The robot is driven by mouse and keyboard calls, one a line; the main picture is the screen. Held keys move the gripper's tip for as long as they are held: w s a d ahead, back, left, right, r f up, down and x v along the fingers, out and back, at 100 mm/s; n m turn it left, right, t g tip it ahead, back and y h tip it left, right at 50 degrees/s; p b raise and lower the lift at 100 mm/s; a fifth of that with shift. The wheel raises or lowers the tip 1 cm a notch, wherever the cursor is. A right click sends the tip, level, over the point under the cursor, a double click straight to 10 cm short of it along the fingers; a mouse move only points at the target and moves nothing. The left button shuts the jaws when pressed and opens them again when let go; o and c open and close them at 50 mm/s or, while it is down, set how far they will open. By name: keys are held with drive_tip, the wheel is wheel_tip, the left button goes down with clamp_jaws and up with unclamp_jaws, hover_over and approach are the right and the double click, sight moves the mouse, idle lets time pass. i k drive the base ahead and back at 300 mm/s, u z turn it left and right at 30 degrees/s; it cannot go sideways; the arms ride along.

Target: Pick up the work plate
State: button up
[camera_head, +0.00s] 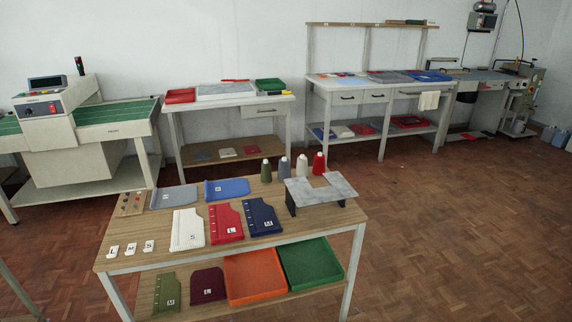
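A grey, mottled flat plate with a notch in its back edge, likely the work plate (322,192), sits at the right end of the near wooden table (180,256). It rests raised on dark supports, with a gap beneath it. Its top looks empty. My gripper is not in view, so its state does not show.
Thread cones, including a red one (319,164), stand right behind the plate. Folded white (187,230), red (226,223) and navy (262,217) pieces lie to its left. Orange (254,277) and green (310,262) trays sit on the lower shelf. The floor at right is clear.

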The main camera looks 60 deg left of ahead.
sight(299, 191)
drive_tip(key=u, duration=1.7)
drive_tip(key=k, duration=1.3)
drive_tip(key=u, duration=0.85)
drive_tip(key=i, duration=1.45)
drive_tip(key=z, duration=0.65)
